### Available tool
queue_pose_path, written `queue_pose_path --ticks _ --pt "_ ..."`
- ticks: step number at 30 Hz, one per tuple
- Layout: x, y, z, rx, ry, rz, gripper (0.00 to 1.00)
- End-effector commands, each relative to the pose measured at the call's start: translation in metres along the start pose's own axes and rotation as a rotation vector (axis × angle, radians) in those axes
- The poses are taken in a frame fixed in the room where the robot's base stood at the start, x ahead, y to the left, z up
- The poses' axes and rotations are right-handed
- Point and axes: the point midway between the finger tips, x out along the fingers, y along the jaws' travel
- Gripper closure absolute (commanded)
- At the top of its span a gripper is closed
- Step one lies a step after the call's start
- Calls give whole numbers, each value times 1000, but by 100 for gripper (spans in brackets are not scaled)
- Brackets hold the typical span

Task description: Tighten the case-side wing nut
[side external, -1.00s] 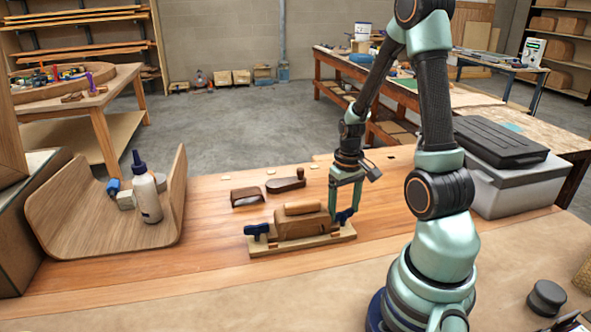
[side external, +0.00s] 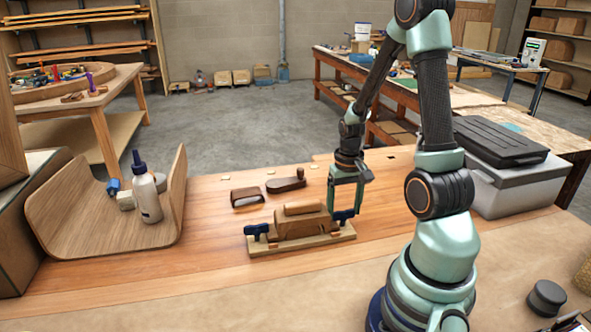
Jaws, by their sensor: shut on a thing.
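A wooden form with a bent lamination (side external: 303,224) sits on a pale base board (side external: 290,247) on the bench. The case-side wing nut (side external: 343,215), dark blue, is at the right end of the form, toward the grey case. My gripper (side external: 345,211) points down over it, with its fingers shut on this wing nut and partly hiding it. A second blue wing nut (side external: 257,231) is at the left end, clear of my gripper.
A hand plane (side external: 286,181) and a dark wood block (side external: 247,197) lie behind the form. A curved wooden panel (side external: 100,225) with a glue bottle (side external: 146,190) stands left. The grey case (side external: 510,175) stands right. Bench space in front of the form is clear.

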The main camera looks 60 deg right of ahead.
Motion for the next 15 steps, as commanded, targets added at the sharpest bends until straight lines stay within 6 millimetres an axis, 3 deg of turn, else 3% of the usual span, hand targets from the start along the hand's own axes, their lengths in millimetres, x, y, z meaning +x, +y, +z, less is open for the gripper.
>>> queue_pose_path --ticks 1,3,15 --pt "-1 0 0 0 0 0 19" --pt "-1 0 0 -1 0 0 0" --pt "0 0 0 -45 0 0 0"
